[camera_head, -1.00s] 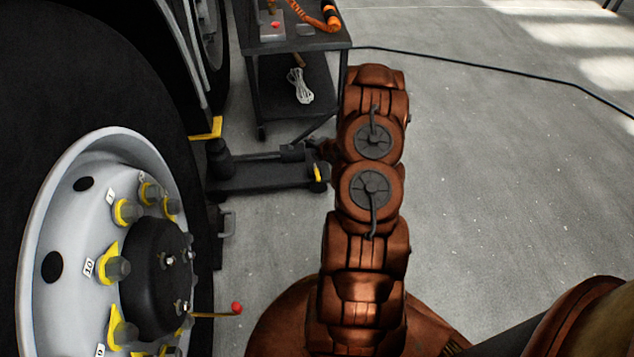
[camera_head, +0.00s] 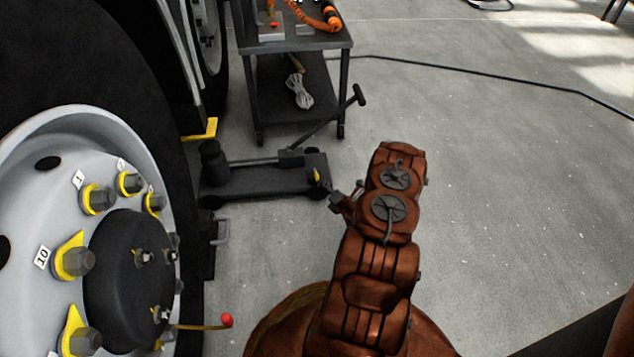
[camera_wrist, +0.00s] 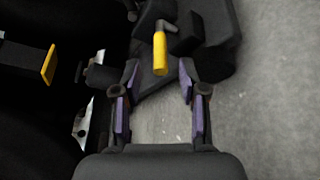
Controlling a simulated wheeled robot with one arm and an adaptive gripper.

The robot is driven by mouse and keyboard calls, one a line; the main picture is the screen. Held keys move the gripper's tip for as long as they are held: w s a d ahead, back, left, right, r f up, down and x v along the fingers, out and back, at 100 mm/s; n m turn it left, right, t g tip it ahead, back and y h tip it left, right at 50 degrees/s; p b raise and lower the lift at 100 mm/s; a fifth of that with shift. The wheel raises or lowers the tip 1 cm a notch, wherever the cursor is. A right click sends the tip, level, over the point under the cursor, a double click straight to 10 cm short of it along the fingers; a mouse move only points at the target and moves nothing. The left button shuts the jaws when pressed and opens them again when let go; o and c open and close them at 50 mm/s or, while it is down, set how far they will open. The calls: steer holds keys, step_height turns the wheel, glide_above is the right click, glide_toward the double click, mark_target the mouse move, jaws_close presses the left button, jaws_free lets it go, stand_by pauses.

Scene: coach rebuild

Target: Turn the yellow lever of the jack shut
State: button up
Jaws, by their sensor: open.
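The black trolley jack (camera_head: 262,178) stands on the floor beside the big wheel. Its yellow lever (camera_head: 317,175) is at the jack's right end, and it also shows in the wrist view (camera_wrist: 160,53). My gripper (camera_head: 332,192) is close to that end of the jack, partly hidden by my arm in the head view. In the wrist view my gripper (camera_wrist: 158,88) is open, with its purple-padded fingers apart. The lever lies just beyond the fingertips, roughly midway between them. I cannot tell whether it touches anything. The lever points toward the gripper.
A large wheel (camera_head: 60,205) with yellow nut markers fills the left side. A black cart (camera_head: 300,85) stands behind the jack, whose handle (camera_head: 345,105) leans up toward it. A red-tipped rod (camera_head: 226,321) sticks out from the wheel.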

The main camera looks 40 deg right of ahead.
mark_target(317, 178)
steer(key=b+x, duration=0.2)
steer(key=x, duration=0.3)
steer(key=shift+s+a+f, duration=0.1)
steer(key=shift+f, duration=0.1)
steer(key=shift+w, duration=0.65)
steer(key=shift+c, duration=0.2)
jaws_close()
